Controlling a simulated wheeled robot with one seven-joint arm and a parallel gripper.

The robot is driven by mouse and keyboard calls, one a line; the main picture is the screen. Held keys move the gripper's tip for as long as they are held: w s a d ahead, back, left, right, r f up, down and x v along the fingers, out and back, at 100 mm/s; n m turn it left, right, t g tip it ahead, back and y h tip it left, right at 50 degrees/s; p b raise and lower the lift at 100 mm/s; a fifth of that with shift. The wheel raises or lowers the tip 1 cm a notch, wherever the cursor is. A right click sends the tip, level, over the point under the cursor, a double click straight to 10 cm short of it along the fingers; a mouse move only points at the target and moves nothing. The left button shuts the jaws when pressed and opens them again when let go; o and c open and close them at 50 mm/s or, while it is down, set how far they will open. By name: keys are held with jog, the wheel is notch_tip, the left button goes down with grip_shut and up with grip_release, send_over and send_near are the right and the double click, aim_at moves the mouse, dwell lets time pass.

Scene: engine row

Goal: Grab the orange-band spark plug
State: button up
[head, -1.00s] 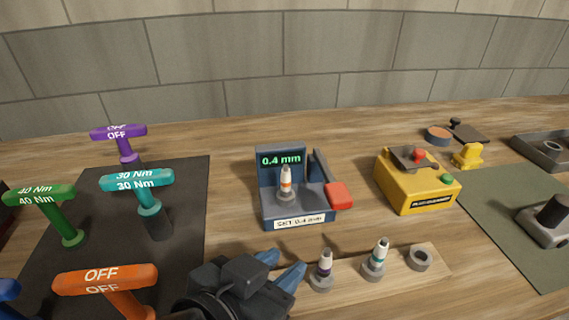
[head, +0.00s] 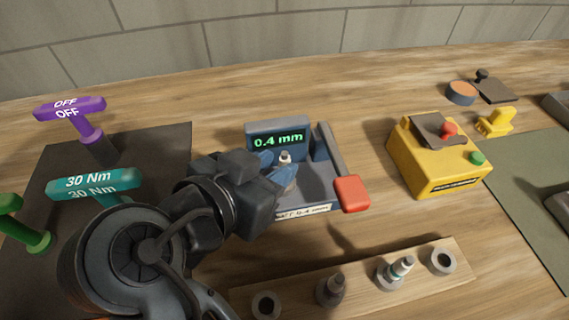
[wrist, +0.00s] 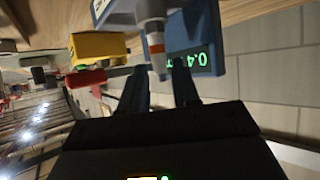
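The orange-band spark plug (wrist: 156,48) stands in the blue-grey gap gauge (head: 322,176), whose display reads 0.4 mm. In the wrist view it is white with an orange band, and its end lies between my fingertips. My gripper (wrist: 161,72) is open, with a finger on each side of the plug and no clear grip on it. In the head view my gripper (head: 277,170) is at the gauge and hides much of the plug, leaving its pale top (head: 285,157) showing.
A red lever (head: 351,193) sticks out at the gauge's right. A wooden rack (head: 365,279) in front holds a dark, shaded plug (head: 331,287) and a teal-band plug (head: 397,270). A yellow box (head: 438,160) stands right. T-handled tools, including a purple one (head: 75,117), stand left.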

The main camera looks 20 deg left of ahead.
aim_at(285, 163)
jog(key=shift+p+x, duration=0.3)
jog(key=shift+x, duration=1.7)
jog(key=shift+s+f, duration=0.1)
jog(key=shift+c, duration=0.3)
grip_shut()
